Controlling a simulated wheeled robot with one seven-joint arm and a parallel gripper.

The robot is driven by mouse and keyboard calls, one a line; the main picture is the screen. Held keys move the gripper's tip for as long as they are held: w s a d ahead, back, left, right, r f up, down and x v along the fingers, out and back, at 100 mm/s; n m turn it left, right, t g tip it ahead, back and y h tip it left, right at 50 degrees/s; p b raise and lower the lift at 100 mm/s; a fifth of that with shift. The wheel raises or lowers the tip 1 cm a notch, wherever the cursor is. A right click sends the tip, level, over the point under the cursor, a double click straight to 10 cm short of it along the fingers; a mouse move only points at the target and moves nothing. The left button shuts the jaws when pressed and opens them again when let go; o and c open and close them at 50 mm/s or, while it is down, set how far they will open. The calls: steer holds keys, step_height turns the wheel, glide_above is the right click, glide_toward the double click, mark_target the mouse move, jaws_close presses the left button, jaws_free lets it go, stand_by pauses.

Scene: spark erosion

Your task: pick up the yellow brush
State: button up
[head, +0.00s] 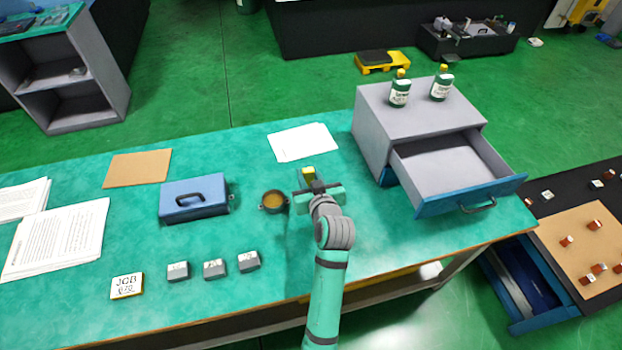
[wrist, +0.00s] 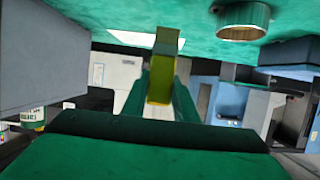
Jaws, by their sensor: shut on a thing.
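The yellow brush (head: 308,171) shows as a small yellow end just beyond my gripper (head: 314,184) in the head view. In the wrist view the brush (wrist: 163,70) stands out between the two green fingers of my gripper (wrist: 161,92). The gripper is shut on it. The fingers and the gripper body hide part of the brush. The gripper is over the green-topped bench (head: 250,150). I cannot tell whether the brush touches the bench top.
A small round pot (head: 273,202) stands close left of my gripper, with a blue box (head: 193,198) further left. A grey cabinet (head: 372,135) with an open drawer (head: 450,170) stands to the right. White paper (head: 302,142) lies behind. Several grey blocks (head: 214,269) lie in front left.

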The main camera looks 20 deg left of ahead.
steer(key=s+a+r, duration=0.1)
steer(key=s+r, duration=0.7)
steer(key=s, duration=0.4)
steer(key=shift+s+a, duration=0.25)
steer(key=shift+a, duration=0.1)
steer(key=shift+a+r, duration=0.1)
stand_by(0.9)
